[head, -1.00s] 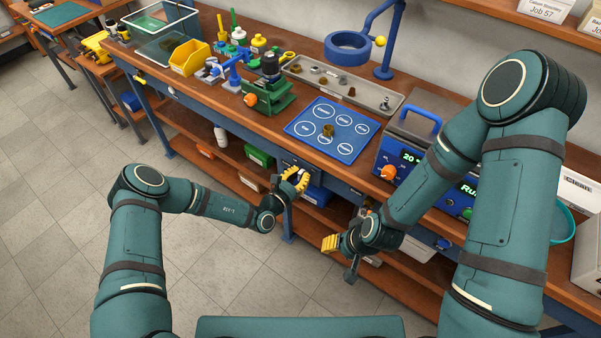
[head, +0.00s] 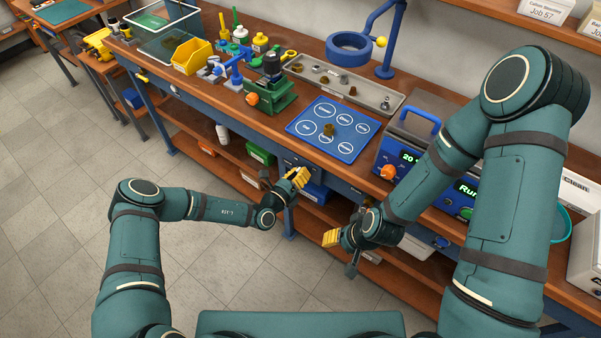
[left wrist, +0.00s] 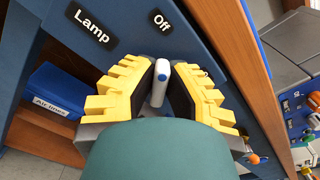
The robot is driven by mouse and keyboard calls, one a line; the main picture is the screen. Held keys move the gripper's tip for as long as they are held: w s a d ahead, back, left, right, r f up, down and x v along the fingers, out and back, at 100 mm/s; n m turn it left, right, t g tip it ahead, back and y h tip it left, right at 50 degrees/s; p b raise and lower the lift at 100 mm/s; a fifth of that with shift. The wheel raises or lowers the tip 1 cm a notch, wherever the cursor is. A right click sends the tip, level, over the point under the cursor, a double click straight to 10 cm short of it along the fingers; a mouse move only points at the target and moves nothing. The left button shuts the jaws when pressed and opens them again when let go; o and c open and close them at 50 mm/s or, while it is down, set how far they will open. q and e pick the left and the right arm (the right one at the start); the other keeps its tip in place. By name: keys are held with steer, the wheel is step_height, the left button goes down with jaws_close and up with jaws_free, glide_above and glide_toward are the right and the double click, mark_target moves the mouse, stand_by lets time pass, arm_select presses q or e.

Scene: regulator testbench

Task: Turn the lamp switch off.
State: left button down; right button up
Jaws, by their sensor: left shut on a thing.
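The lamp switch lever (left wrist: 158,90), white with a blue tip, stands out from the blue bench front in the left wrist view. In the head view my left gripper (head: 297,179) is at the bench front, and the lever is hidden there. My right gripper (head: 331,238) hangs in front of the bench, away from the switch; its opening is unclear.
The wooden bench top (head: 276,138) above carries a blue mat (head: 313,135), a green vise (head: 270,100) and a blue control box (head: 397,150). Open floor lies in front.

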stand_by(0.3)
arm_select(q)
steer(key=c, duration=1)
jaws_free()
steer(key=v, duration=1.2)
steer(key=shift+d, duration=0.15)
